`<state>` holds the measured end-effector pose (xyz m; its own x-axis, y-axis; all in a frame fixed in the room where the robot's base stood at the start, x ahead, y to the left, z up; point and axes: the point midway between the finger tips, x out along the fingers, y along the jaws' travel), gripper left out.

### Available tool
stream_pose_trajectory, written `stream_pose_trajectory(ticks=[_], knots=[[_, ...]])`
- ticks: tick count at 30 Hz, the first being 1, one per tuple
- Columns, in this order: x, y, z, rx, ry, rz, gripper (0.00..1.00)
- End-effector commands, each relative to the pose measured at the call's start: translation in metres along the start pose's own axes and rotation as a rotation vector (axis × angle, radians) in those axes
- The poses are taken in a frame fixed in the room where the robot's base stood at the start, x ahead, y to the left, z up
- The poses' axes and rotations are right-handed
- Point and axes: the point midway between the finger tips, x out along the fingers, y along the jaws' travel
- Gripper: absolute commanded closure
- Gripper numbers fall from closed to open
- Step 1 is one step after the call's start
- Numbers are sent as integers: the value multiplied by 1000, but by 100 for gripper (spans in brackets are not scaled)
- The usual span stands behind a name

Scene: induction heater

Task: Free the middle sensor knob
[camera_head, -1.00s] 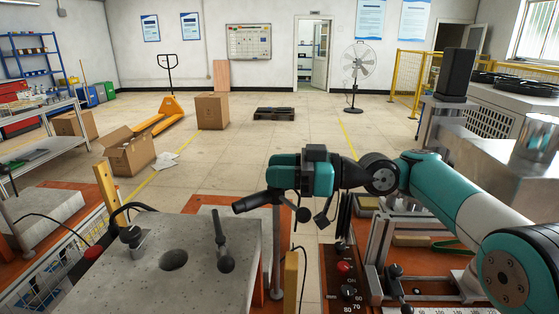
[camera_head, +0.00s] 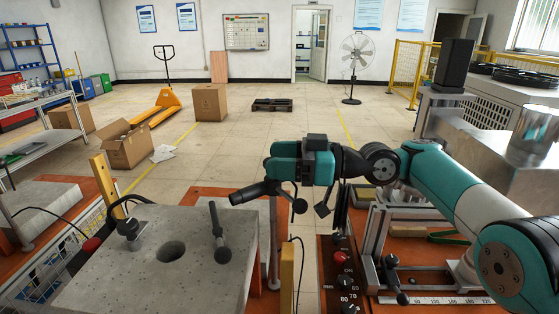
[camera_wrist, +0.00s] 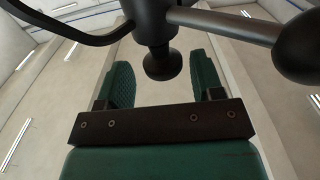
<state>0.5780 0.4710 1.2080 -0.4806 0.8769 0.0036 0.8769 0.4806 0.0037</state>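A dark knob (camera_wrist: 160,66) hangs from a thick black upright part in the wrist view. A black rod runs right from that part to a large rounded end (camera_wrist: 300,45). I cannot tell for certain that this is the middle sensor knob. My gripper (camera_wrist: 158,72) is open, its green fingers wide apart. The knob shows between them with gaps on both sides. In the head view my gripper (camera_head: 280,168) is above the right edge of the grey block, by a black cylinder (camera_head: 258,192) and small black knobs (camera_head: 299,206). Its fingertips are not clear there.
The grey block (camera_head: 100,285) has a round hole, a black clamp (camera_head: 128,230) and an upright black handle (camera_head: 220,235). A control panel with a red knob (camera_head: 341,257) and a metal frame (camera_head: 370,240) stand to the right.

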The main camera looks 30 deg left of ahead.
Motion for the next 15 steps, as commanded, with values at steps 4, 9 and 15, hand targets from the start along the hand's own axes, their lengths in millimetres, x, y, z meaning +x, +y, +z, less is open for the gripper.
stream_pose_trajectory(ticks=[4,9,15], knots=[[3,-2,2,2,-2,-7,40],[4,-2,-2,1,-2,-9,40],[3,-3,-37,-2,-1,-8,40]])
